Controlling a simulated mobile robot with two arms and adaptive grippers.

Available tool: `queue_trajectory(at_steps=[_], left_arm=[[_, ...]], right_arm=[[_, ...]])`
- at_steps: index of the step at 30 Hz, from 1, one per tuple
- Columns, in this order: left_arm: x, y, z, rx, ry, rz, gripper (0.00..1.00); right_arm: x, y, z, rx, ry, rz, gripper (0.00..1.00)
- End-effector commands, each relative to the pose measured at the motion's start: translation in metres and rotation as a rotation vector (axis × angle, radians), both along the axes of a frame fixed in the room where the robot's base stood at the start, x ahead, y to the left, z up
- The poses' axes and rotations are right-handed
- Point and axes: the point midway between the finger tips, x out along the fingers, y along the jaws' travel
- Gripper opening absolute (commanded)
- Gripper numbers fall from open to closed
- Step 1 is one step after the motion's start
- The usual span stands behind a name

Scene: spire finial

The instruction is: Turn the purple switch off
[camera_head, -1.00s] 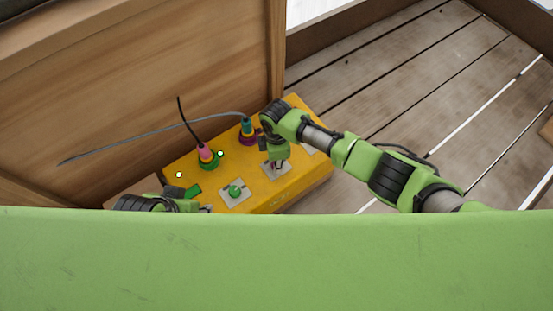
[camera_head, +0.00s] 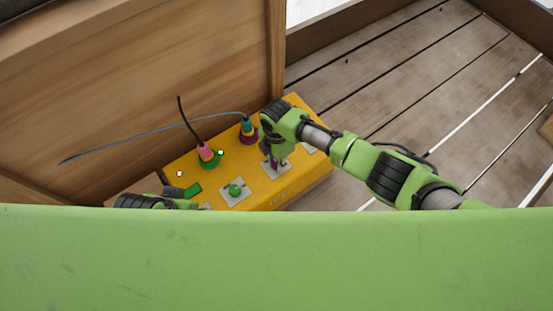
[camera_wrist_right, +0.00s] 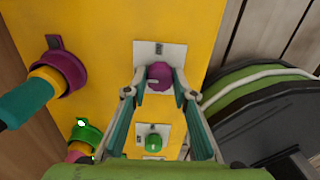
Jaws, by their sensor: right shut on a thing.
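The purple switch (camera_wrist_right: 159,75) is a round knob on a white plate on the yellow box (camera_head: 308,176). My right gripper (camera_head: 277,163) is over that plate in the head view and hides part of the knob. In the right wrist view the fingertips (camera_wrist_right: 158,90) are on both sides of the knob, shut on it. The plate has a small marking above the knob. My left gripper (camera_head: 165,203) is at the box's near left end, its fingers mostly hidden behind my green body.
A green switch (camera_head: 235,190) sits left of the purple one. A pink plug (camera_head: 205,151) is in a green socket, a teal plug (camera_head: 246,125) in a purple socket. A wooden panel (camera_head: 150,75) stands behind.

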Motion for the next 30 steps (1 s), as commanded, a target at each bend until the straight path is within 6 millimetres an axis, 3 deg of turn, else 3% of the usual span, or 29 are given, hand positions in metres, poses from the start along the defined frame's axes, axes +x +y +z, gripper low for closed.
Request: queue_trajectory(at_steps=[7,8,9,10,22,26,30], left_arm=[[0.000,0.000,0.000,0.000,0.000,0.000,0.40],[0.000,0.000,0.000,0.000,0.000,0.000,0.40],[0.000,0.000,0.000,0.000,0.000,0.000,0.40],[0.000,0.000,0.000,0.000,0.000,0.000,0.40],[0.000,0.000,0.000,-0.001,0.000,0.000,0.40],[0.000,0.000,0.000,-0.001,0.000,0.000,0.40],[0.000,0.000,0.000,-0.001,0.000,0.000,0.40]], right_arm=[[-0.001,0.001,0.000,0.002,0.003,0.002,0.04],[-0.001,0.001,0.000,0.002,0.003,0.001,0.30],[-0.001,0.001,0.000,0.002,0.003,0.001,0.41],[-0.001,0.001,0.000,0.002,0.003,0.001,0.42],[0.000,0.001,0.004,0.002,-0.001,0.000,0.42],[0.001,0.001,0.018,0.004,-0.002,0.001,0.42],[0.001,0.001,0.045,0.003,-0.003,0.002,0.42]])
